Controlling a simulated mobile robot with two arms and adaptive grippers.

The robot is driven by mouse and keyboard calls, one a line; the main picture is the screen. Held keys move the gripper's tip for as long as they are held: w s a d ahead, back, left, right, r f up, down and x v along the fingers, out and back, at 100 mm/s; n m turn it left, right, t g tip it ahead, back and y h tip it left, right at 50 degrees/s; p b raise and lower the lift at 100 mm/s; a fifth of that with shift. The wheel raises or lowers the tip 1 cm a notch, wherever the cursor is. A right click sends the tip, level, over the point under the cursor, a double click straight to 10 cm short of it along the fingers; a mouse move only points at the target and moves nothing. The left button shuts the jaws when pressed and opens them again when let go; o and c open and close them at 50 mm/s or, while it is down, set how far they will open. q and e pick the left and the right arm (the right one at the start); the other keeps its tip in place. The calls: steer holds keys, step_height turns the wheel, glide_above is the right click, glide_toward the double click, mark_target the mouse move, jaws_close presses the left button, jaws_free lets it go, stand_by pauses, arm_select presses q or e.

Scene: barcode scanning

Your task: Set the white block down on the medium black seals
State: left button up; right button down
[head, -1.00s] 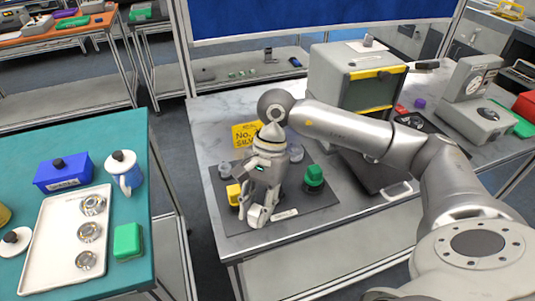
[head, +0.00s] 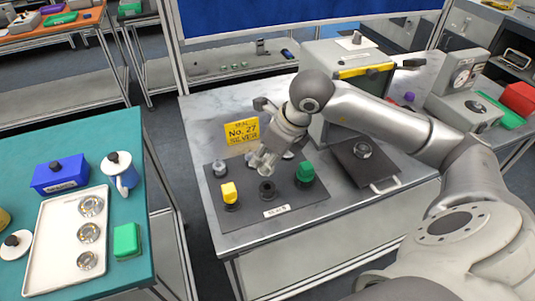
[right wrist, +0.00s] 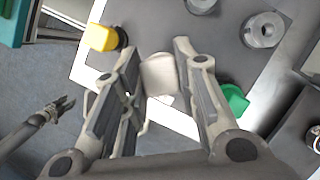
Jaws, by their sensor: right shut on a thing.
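My right gripper (right wrist: 153,80) is shut on the white block (right wrist: 158,75), which sits between its fingertips in the right wrist view. In the head view this gripper (head: 264,166) is tilted above the dark board, just behind an empty black seal (head: 267,188). The block is hard to tell from the pale fingers there. A yellow block (head: 229,191) and a green block (head: 305,172) stand on black seals on either side. A gripper, likely my left (right wrist: 65,103), shows small in the right wrist view; its jaw state is unclear.
The dark board (head: 300,207) lies on a grey bench with a yellow sign (head: 242,132) behind. A grey piece (head: 221,169) stands at its back left. A dark scale-like plate (head: 375,170) is on the right. A teal table (head: 120,270) with a white tray (head: 50,262) is left.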

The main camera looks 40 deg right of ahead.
mark_target(272, 172)
steer(key=shift+f+b, duration=1.35)
steer(key=shift+f, duration=0.85)
steer(key=shift+d+f+b, duration=0.1)
steer(key=shift+f+b, duration=0.25)
steer(key=shift+b, duration=0.15)
steer(key=shift+s+r, duration=0.15)
steer(key=shift+r, duration=0.25)
steer(key=shift+f, duration=0.15)
steer(key=shift+f+b, duration=0.2)
steer(key=shift+b, duration=0.3)
steer(key=shift+f+b, duration=0.85)
steer(key=shift+b, duration=0.45)
steer(key=c, duration=1.1)
jaws_free()
steer(key=shift+r, duration=0.1)
steer(key=shift+o, duration=0.2)
